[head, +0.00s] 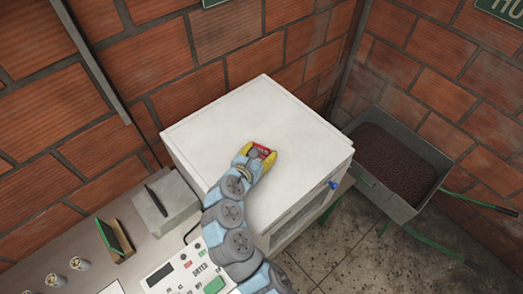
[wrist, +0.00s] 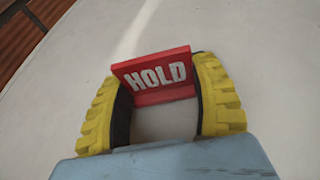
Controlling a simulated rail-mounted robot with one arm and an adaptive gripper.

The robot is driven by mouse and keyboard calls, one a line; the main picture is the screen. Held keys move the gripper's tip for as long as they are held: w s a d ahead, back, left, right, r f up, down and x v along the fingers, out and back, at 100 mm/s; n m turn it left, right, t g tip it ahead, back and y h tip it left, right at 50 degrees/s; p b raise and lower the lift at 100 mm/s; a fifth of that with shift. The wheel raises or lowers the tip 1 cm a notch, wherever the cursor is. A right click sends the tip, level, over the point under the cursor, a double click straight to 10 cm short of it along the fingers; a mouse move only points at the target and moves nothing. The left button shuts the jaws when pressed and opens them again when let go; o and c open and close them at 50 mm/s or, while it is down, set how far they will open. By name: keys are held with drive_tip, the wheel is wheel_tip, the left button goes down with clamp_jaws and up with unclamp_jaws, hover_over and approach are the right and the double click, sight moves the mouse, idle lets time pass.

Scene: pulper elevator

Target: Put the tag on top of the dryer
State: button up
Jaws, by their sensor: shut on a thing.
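The tag (wrist: 155,76) is a red piece with the white word HOLD on it. My gripper (wrist: 160,95) has yellow ribbed fingers and is shut on the tag, one finger at each side. In the head view my gripper (head: 259,153) and the red tag (head: 263,151) are over the middle of the white top of the dryer (head: 225,128), a box-shaped unit with a blue knob on its front. In the wrist view the white dryer top (wrist: 240,30) fills the background. I cannot tell whether the tag touches the surface.
A control panel (head: 180,270) with a display and buttons is at the front left. A grey box (head: 167,203) and a green upright card (head: 113,240) stand on the counter. A cart of dark beans (head: 395,160) stands right of the dryer. Brick walls are behind. The dryer top around my gripper is clear.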

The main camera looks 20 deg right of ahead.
drive_tip(key=shift+f, duration=0.1)
drive_tip(key=o, duration=0.9)
drive_tip(key=shift+a+r, duration=0.1)
drive_tip(key=shift+r, duration=0.1)
drive_tip(key=b+v, duration=0.2)
drive_tip(key=v, duration=0.9)
drive_tip(key=shift+s+a+r, duration=0.15)
drive_tip(key=shift+s+a, duration=0.1)
drive_tip(key=shift+s, duration=0.05)
